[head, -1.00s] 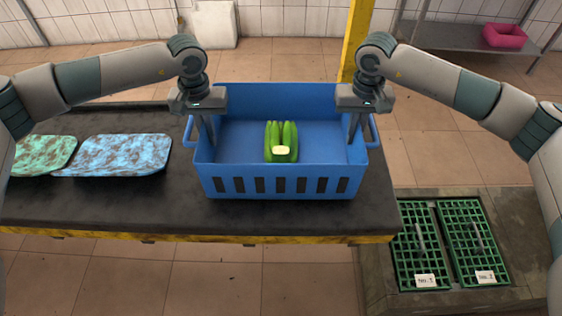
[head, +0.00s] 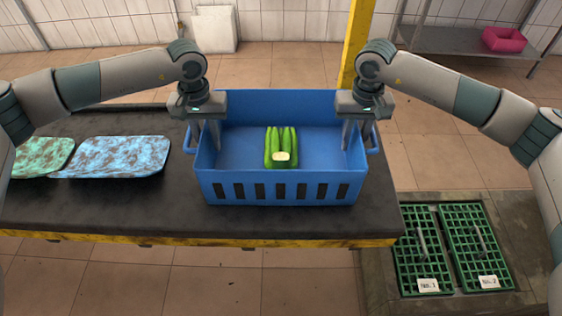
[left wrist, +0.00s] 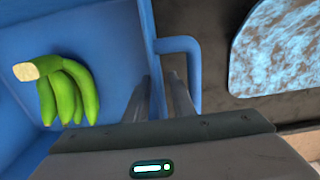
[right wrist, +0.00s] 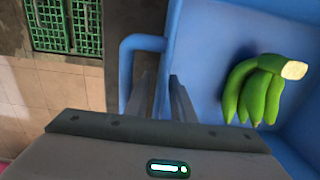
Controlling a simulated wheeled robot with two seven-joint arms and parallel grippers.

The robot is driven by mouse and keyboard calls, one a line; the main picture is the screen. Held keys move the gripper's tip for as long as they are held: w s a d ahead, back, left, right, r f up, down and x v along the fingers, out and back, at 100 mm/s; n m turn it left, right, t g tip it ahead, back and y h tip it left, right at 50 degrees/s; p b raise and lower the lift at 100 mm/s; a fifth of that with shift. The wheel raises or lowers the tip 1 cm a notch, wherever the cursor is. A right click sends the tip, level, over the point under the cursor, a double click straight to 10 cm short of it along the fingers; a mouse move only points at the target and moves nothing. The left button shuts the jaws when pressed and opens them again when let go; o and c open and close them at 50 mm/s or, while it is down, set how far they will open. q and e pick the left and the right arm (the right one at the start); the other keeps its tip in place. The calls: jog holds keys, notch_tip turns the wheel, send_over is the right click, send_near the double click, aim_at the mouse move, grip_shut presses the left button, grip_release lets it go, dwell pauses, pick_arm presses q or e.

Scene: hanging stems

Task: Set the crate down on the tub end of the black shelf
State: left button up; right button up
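The blue crate (head: 280,190) sits upright on the black shelf (head: 120,215), near the shelf's right end. A bunch of green bananas (head: 281,147) lies inside it. My left gripper (head: 205,138) is at the crate's left wall, its two fingers apart, one on each side of the wall. The left handle (left wrist: 194,70) shows beside it in the left wrist view. My right gripper (head: 356,138) is at the right wall, its fingers also apart around that wall. The right handle (right wrist: 127,70) shows beside it in the right wrist view. The crate's underside is hidden.
A blue mottled tray (head: 118,157) and a green mottled one (head: 40,157) lie on the shelf to the left. Green grates (head: 425,250) lie low at the right. A pink tub (head: 504,40) stands on a metal table behind. A yellow post (head: 355,45) rises behind the crate.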

pick_arm(q)
notch_tip(320, 180, up, 12)
jog(key=shift+f, duration=0.15)
dwell(0.4)
pick_arm(e)
jog(key=shift+r, duration=0.1)
notch_tip(320, 180, up, 12)
jog(key=shift+f, duration=0.1)
dwell(0.7)
